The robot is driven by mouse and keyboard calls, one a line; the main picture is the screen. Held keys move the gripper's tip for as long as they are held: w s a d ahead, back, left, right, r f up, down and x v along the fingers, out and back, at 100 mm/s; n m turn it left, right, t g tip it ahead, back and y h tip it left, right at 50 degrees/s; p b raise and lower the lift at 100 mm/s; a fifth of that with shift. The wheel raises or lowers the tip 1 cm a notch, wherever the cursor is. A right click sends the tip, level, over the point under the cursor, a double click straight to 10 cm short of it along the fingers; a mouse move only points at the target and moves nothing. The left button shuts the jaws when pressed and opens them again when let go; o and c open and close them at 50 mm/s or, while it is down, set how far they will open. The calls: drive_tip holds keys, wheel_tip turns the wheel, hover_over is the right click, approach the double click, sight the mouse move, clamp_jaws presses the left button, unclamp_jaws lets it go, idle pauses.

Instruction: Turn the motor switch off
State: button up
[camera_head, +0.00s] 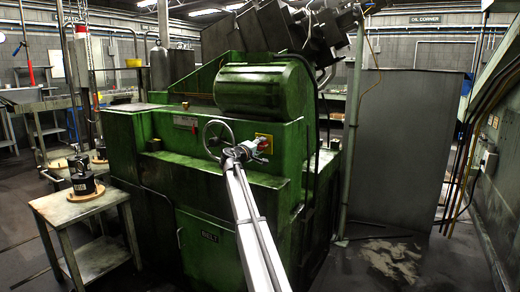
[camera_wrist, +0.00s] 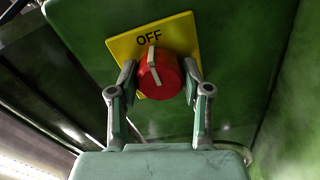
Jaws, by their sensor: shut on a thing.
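The motor switch is a red round knob (camera_wrist: 162,78) with a pale pointer bar, on a yellow plate (camera_wrist: 180,33) marked OFF on the green machine. In the wrist view the pointer tilts slightly left of straight up, toward the OFF lettering. My gripper (camera_wrist: 160,80) has a finger on each side of the knob and is shut on it. In the head view my gripper (camera_head: 262,144) is at the yellow plate (camera_head: 268,137) on the machine's front, and it largely hides the knob there.
A handwheel (camera_head: 218,135) sits just left of my gripper on the green machine (camera_head: 170,195). A small table (camera_head: 75,207) with a dark part on it stands at the left. A grey panel (camera_head: 400,150) stands at the right. Open floor lies at the front right.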

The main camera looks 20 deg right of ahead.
drive_tip(key=o, duration=1.1)
drive_tip(key=shift+o, duration=0.2)
drive_tip(key=v, duration=1.2)
